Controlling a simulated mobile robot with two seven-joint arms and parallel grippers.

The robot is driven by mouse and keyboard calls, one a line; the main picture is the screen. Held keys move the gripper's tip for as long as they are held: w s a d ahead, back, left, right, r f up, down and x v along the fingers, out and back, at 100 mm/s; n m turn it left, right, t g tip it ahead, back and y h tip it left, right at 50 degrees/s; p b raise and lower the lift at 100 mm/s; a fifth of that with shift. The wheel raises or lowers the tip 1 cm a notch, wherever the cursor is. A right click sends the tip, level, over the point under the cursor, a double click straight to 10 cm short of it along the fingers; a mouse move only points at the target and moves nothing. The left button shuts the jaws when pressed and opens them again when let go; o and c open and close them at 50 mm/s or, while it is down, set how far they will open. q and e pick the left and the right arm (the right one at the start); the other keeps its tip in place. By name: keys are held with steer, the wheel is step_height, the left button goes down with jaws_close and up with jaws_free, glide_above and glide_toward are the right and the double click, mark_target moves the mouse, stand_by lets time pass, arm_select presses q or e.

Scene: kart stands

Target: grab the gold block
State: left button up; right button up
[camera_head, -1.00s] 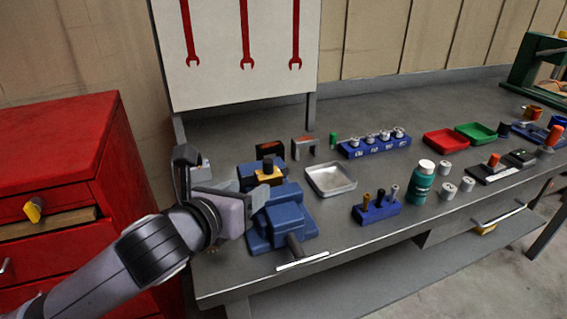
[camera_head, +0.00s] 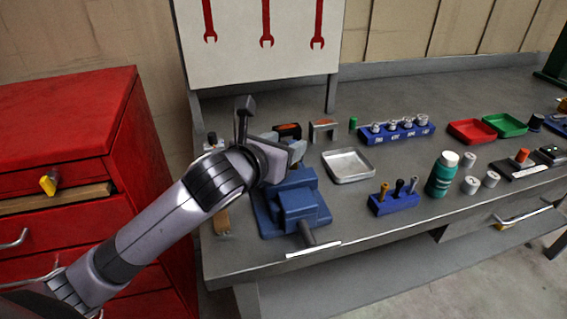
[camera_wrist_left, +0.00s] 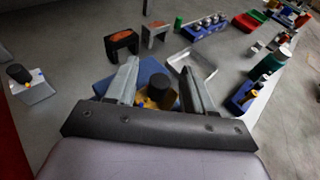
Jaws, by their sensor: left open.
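The gold block (camera_wrist_left: 143,99) shows in the left wrist view, with a black round knob (camera_wrist_left: 163,88) on it. It sits at the blue vise (camera_head: 300,203), also seen in the left wrist view (camera_wrist_left: 155,69). My left gripper (camera_head: 284,146) is open over the vise and hides the block in the head view. In the left wrist view its two fingers (camera_wrist_left: 160,70) stand on either side of the block and knob. The block's lower part is hidden behind the gripper's dark palm edge. My right gripper is not in view.
On the grey bench are a metal tray (camera_head: 349,178), a blue tool holder (camera_head: 395,204), a green bottle (camera_head: 441,176), a blue socket rack (camera_head: 396,141) and two arch-shaped blocks behind the vise. A red drawer cabinet (camera_head: 70,120) stands left of the bench.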

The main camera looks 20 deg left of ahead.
arm_select(q)
steer(key=shift+w, duration=0.1)
jaws_close()
steer(key=shift+r, duration=0.1)
